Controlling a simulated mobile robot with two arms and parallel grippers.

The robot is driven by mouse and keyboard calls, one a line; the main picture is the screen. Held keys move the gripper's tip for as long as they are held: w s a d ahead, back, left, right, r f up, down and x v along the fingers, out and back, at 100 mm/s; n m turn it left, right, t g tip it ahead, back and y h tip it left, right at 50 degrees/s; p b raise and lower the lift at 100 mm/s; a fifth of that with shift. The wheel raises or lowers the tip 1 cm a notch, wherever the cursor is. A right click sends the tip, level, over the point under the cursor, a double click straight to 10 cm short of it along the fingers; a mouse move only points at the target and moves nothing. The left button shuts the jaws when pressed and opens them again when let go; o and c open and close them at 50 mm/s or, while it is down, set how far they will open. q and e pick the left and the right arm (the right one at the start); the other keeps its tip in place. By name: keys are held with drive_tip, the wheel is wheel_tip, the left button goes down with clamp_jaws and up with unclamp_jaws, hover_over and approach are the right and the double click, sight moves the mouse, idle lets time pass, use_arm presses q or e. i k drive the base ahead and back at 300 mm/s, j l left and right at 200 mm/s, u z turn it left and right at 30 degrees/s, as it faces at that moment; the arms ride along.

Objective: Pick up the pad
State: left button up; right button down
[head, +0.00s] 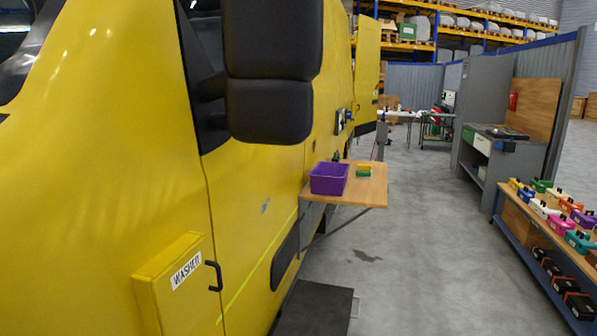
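A small yellow and green block (363,171), which looks like a scouring pad, lies on a wooden shelf (372,192) that sticks out from the side of a yellow vehicle (110,130). It is just right of a purple bin (329,179) on the same shelf. A small dark green item (336,157) shows behind the bin, too small to make out. The inside of the bin is mostly hidden. Neither of my grippers is in view.
A black mirror (270,65) hangs close in front. A yellow box marked WASHER (180,278) with a black handle juts out at lower left. A dark step (315,308) lies below the shelf. A rack of coloured items (550,215) stands right. The grey floor between is clear.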

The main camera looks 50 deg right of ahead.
sight(362, 167)
drive_tip(key=z, duration=2)
